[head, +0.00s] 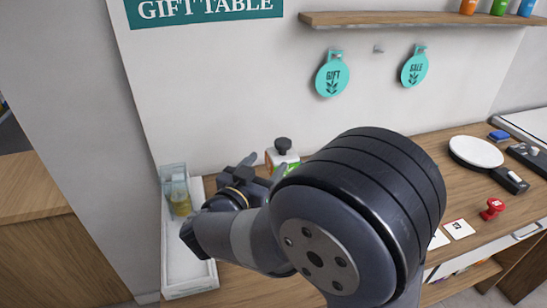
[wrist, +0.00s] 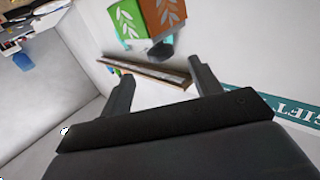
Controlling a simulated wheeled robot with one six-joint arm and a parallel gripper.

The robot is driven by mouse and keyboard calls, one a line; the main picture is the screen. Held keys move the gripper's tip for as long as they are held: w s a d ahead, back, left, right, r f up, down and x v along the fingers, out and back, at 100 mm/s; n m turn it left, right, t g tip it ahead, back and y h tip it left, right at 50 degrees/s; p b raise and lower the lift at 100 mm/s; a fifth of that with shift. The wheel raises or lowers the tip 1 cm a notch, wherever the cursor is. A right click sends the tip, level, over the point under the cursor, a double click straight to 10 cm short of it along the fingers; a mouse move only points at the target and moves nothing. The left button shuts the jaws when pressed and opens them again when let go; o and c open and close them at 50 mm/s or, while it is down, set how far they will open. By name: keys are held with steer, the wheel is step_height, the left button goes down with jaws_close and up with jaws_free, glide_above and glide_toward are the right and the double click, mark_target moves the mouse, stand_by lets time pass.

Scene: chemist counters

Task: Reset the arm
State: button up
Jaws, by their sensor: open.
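My gripper (head: 262,172) is low over the counter in the head view, partly hidden by my own arm, beside a bottle (head: 283,158) with a dark cap and a green and orange label. In the wrist view, my gripper (wrist: 160,72) has its two fingers wide apart with nothing between them. The bottle also shows there at the top (wrist: 150,20), upside down and beyond the fingertips. I cannot tell from the head view how close the fingers are to it.
A white tray (head: 190,282) holding a clear container with a yellowish bottle (head: 180,195) stands at the left. A round white plate (head: 476,152) and a red stamp (head: 492,208) lie on the counter at right. A wall shelf (head: 415,19) and teal tags (head: 332,78) are above.

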mark_target(283, 145)
steer(key=shift+s+a, duration=0.35)
steer(key=shift+s, duration=0.3)
steer(key=shift+w, duration=0.1)
steer(key=p+x, duration=0.1)
steer(key=x, duration=0.8)
steer(key=shift+w+d+p, duration=0.2)
steer(key=shift+p, duration=0.1)
steer(key=shift+w+d, duration=0.25)
steer(key=shift+w, duration=0.3)
